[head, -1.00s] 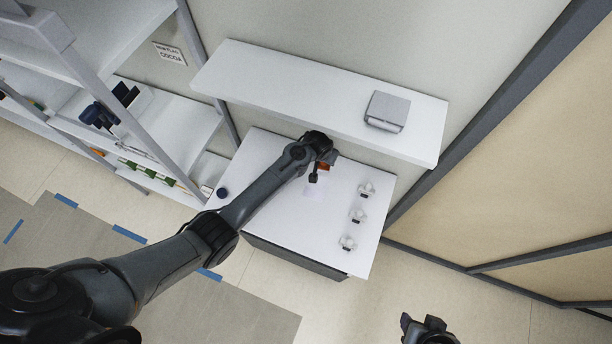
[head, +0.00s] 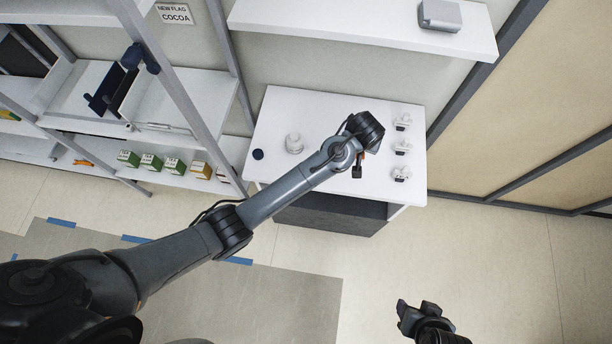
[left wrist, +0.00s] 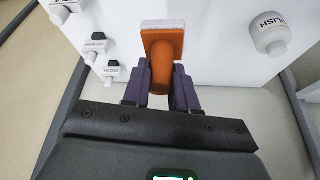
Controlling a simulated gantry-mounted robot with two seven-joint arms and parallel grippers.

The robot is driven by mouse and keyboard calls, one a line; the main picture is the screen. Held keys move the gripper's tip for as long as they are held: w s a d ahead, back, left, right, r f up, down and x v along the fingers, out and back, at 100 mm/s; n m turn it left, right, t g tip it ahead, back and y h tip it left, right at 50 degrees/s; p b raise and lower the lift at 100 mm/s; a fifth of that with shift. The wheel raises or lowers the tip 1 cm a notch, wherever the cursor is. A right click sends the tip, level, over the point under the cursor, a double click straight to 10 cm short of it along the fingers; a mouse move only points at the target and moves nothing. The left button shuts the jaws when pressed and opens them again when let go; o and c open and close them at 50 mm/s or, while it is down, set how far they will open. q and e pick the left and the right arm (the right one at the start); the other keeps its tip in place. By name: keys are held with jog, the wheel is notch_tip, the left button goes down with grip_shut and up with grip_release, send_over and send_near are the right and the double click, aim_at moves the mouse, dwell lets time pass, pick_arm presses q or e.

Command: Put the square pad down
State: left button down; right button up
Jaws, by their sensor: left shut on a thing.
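My left gripper (head: 358,172) hangs over the white counter (head: 325,115), left of three small white pots. In the left wrist view its purple fingers (left wrist: 171,95) are shut on the handle of the square pad (left wrist: 163,45), an orange block with a white face on its far side. In the head view the arm hides most of the pad, leaving a bit of orange. I cannot tell whether the pad touches the counter. My right gripper (head: 417,312) is low in the head view, away from the counter; its jaw opening is unclear.
The pots (head: 401,147) stand in a row on the counter's right side. A white jar (head: 294,144), its label partly reading "LISH" in the wrist view, and a dark blue round thing (head: 258,154) stand left. A wall shelf (head: 350,27) with a grey box (head: 440,15) hangs above.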

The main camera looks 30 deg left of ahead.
pick_arm(q)
jog(key=shift+s+d+f+b, duration=0.4)
jog(key=shift+d+f, duration=0.05)
jog(key=shift+d, duration=0.1)
jog(key=shift+d+f+b, duration=0.1)
jog(key=shift+d+b, duration=0.2)
jog(key=shift+w+a+f, duration=0.15)
jog(key=shift+w+a, duration=0.05)
jog(key=shift+w, duration=0.3)
jog(key=shift+s+a+f+p, duration=0.45)
jog(key=shift+a+f+p, duration=0.2)
jog(key=shift+a+f, duration=1.1)
jog(key=shift+s+a+f+p, duration=0.45)
jog(key=shift+a+f+p, duration=0.15)
jog(key=shift+a+f, duration=1.2)
jog(key=shift+s+a+f+p, duration=0.45)
jog(key=shift+a+f+p, duration=0.2)
jog(key=shift+a+f, duration=1.1)
pick_arm(e)
jog(key=shift+d+r, duration=0.1)
jog(key=shift+r, duration=0.75)
jog(key=shift+d, duration=0.1)
